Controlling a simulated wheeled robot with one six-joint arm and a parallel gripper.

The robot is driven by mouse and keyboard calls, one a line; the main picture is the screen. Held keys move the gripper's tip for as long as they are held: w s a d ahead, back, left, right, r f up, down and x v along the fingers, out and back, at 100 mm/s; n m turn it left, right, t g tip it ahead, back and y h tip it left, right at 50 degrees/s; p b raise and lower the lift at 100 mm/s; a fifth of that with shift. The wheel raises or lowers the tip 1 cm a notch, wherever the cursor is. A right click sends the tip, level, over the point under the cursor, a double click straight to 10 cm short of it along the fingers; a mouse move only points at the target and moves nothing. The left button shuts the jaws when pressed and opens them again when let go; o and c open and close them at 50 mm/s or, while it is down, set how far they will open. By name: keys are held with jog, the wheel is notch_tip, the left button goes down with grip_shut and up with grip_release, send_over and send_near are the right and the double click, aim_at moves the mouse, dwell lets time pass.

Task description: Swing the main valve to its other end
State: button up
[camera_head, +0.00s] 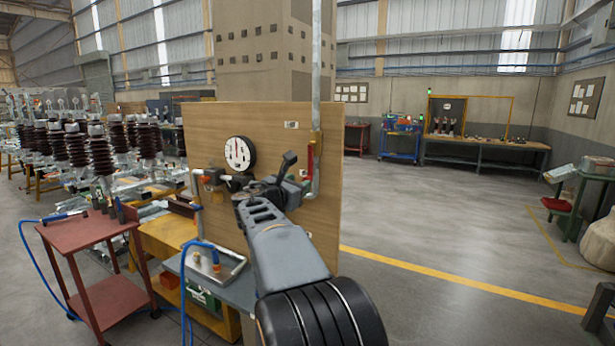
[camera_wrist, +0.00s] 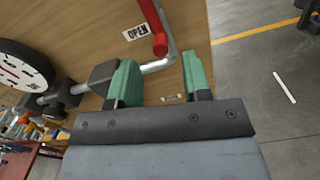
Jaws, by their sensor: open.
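The main valve's red lever (camera_head: 311,158) stands upright along the vertical pipe near the right edge of the wooden board. In the wrist view the lever's rounded red end (camera_wrist: 160,44) shows beside an "OPEN" label (camera_wrist: 136,33). My gripper (camera_head: 285,180) is in front of the board, left of the lever in the head view. In the wrist view my gripper (camera_wrist: 160,82) is open, its green fingertips apart. The pipe bend (camera_wrist: 162,66) shows past the gap between them, with the lever end above it. No contact with the lever shows. The valve's body is not clearly visible.
A red cart (camera_head: 85,235) with tools stands left. A blue hose (camera_head: 186,270) hangs in front.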

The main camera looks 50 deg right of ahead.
aim_at(308, 176)
jog(key=shift+p+x, duration=0.6)
jog(key=shift+x, duration=2.3)
grip_shut()
